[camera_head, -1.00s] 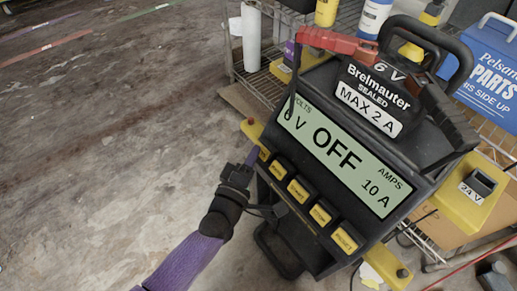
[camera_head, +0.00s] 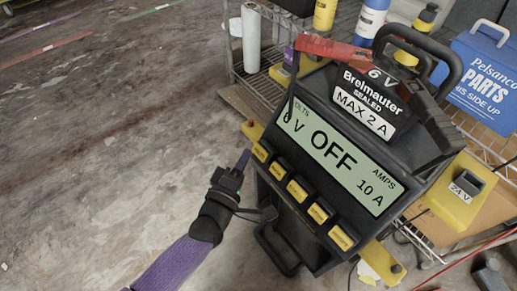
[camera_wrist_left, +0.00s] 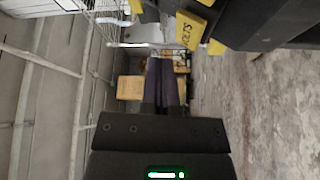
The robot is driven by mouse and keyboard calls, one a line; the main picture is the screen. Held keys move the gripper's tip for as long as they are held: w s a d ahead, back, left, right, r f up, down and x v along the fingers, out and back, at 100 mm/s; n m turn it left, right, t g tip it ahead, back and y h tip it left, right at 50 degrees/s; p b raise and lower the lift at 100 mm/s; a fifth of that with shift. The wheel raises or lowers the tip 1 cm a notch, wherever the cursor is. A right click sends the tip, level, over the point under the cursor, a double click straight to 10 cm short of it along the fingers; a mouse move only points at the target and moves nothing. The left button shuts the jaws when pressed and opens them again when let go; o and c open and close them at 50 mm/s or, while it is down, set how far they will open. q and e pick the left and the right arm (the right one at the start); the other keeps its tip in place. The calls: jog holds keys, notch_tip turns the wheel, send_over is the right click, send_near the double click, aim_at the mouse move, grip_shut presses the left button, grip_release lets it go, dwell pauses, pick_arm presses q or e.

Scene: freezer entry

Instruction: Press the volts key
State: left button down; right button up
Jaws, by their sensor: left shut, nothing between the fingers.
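The charger (camera_head: 405,160) stands tilted in the head view. Its green display (camera_head: 318,160) reads OFF, with 0 V at the volts end and 10 A at the amps end. A row of yellow keys runs below it. My right gripper is not seen.
A wire shelf (camera_head: 262,85) with bottles stands behind the charger. A red clamp (camera_head: 335,48) lies over the charger's top. A blue parts box (camera_head: 485,80) and a yellow 24 V piece (camera_head: 455,200) are at right. The concrete floor at left is open.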

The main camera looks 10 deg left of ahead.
pick_arm(q)
jog(key=shift+s+a+r+p, duration=0.5)
jog(key=shift+s+p, duration=0.05)
jog(key=shift+s, duration=0.1)
jog(key=shift+s+a+r+p, duration=0.45)
jog(key=shift+s+r+p, duration=0.05)
jog(key=shift+s, duration=0.1)
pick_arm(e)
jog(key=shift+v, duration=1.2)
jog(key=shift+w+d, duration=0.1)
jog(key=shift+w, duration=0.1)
